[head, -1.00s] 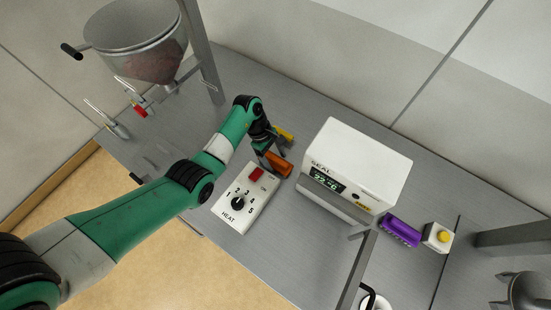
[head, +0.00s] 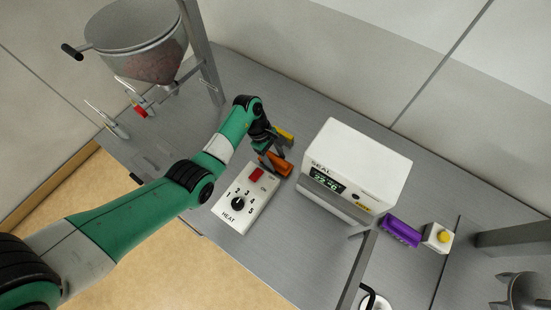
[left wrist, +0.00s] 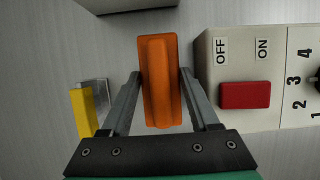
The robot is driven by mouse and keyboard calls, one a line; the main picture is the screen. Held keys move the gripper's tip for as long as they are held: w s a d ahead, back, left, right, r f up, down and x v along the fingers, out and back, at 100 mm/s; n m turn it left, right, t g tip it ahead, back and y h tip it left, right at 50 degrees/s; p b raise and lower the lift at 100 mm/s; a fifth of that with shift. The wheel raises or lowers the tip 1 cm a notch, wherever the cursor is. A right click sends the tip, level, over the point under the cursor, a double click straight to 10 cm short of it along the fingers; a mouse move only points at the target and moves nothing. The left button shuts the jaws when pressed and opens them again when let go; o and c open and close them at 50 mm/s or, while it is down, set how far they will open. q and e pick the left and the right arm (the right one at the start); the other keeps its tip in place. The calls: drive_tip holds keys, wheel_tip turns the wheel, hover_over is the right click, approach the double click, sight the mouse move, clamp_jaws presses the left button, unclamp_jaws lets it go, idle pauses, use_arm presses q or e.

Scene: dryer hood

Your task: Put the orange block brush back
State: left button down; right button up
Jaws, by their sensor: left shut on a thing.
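The orange block brush (head: 276,166) is at my left gripper (head: 268,158), between the heat control box and the white sealer. In the left wrist view the orange block brush (left wrist: 160,80) lies between the two fingers of my left gripper (left wrist: 160,85), which is shut on it. Its underside is hidden, and I cannot tell whether it touches the bench. My right gripper is not in view.
The white heat box (head: 245,197) with a red switch stands close by. The white sealer (head: 355,168) is to the right. A yellow object (head: 285,133) is just behind the gripper. A purple brush-like block (head: 401,230) and yellow-button box (head: 438,237) lie further right.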

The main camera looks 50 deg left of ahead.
sight(278, 160)
use_arm(q)
drive_tip(key=shift+r, duration=0.5)
wheel_tip(278, 160, up, 3)
drive_tip(key=shift+r+p, duration=0.1)
drive_tip(key=shift+p, duration=0.7)
drive_tip(key=s+d+r+p, duration=0.7)
drive_tip(key=s+r+p, duration=0.2)
drive_tip(key=s, duration=0.3)
drive_tip(key=shift+s+p, duration=0.15)
drive_tip(key=shift+p, duration=0.75)
drive_tip(key=shift+r, duration=0.1)
